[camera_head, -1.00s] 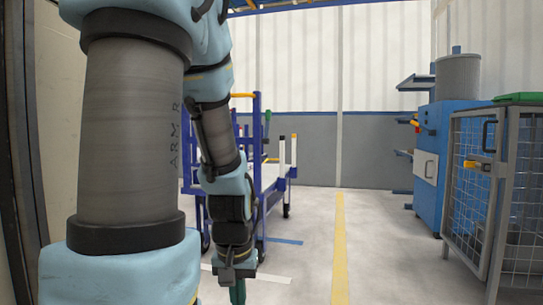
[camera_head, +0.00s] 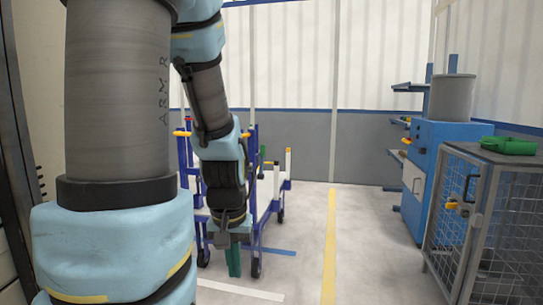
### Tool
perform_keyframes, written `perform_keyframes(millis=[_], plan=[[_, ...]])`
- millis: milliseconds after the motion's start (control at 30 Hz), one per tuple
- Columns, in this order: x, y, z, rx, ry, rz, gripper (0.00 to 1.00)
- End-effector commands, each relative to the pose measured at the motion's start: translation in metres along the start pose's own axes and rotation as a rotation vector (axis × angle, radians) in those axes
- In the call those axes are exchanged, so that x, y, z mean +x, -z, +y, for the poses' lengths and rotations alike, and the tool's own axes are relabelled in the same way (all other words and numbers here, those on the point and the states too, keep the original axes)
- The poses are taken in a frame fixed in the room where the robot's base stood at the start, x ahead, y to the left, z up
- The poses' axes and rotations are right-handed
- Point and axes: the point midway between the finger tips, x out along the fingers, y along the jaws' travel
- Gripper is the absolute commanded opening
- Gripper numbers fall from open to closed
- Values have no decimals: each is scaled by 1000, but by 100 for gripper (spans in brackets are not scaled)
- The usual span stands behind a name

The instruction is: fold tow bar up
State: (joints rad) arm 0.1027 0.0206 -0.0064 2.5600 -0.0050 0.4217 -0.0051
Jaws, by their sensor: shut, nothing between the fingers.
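A blue-framed cart (camera_head: 267,211) with upright posts stands left of centre, partly hidden behind my arm. Its posts have yellow, red and white ends. I cannot make out the tow bar; it may be behind my arm. My gripper (camera_head: 234,262) points down with green fingers, in front of the cart's near end in the picture. Its fingers are shut and nothing shows between them. I cannot tell its exact distance from the cart.
A yellow floor line (camera_head: 329,245) runs along clear floor right of the cart. At the right stand a blue cabinet (camera_head: 425,170) with a grey drum (camera_head: 452,98) and a wire-mesh cage (camera_head: 490,225) with a green item (camera_head: 508,146) on top. A wall closes the back.

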Motion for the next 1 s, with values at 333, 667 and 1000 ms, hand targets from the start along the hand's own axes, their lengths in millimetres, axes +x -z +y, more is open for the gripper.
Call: perform_keyframes(millis=[333, 667, 1000], plan=[[-133, 19, 0, 0, 0, 0, 0], [-151, 21, 1, 0, 0, 0, 0], [-149, 21, 0, 0, 0, 0, 0]])
